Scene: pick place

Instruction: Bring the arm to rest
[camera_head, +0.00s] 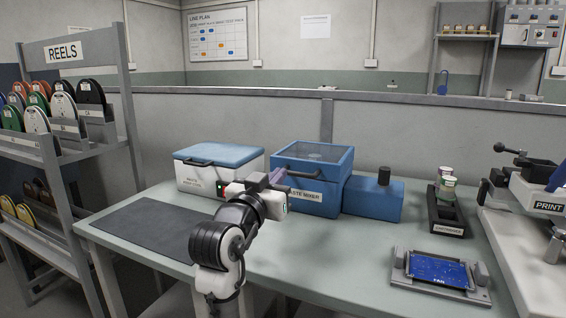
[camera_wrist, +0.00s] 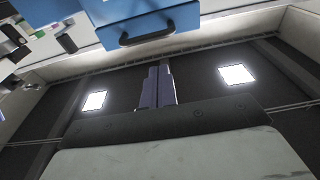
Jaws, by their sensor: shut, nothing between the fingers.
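My gripper (camera_head: 284,180) is raised above the workbench (camera_head: 330,262), in front of the blue paste mixer (camera_head: 318,203) and overlapping part of it in the head view. Whether it touches the mixer cannot be told. In the wrist view my gripper's two fingers (camera_wrist: 160,72) lie side by side, shut with nothing between them. That view looks tilted and shows ceiling lights and, at the top, a blue box face with a dark handle (camera_wrist: 160,27).
A white box with a blue lid (camera_head: 218,168) and a dark mat (camera_head: 152,232) are at left. A cartridge holder (camera_head: 447,222), a fixture with a blue board (camera_head: 438,270) and a printer (camera_head: 535,205) are at right. A reel shelf (camera_head: 125,100) stands far left. The front middle bench is clear.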

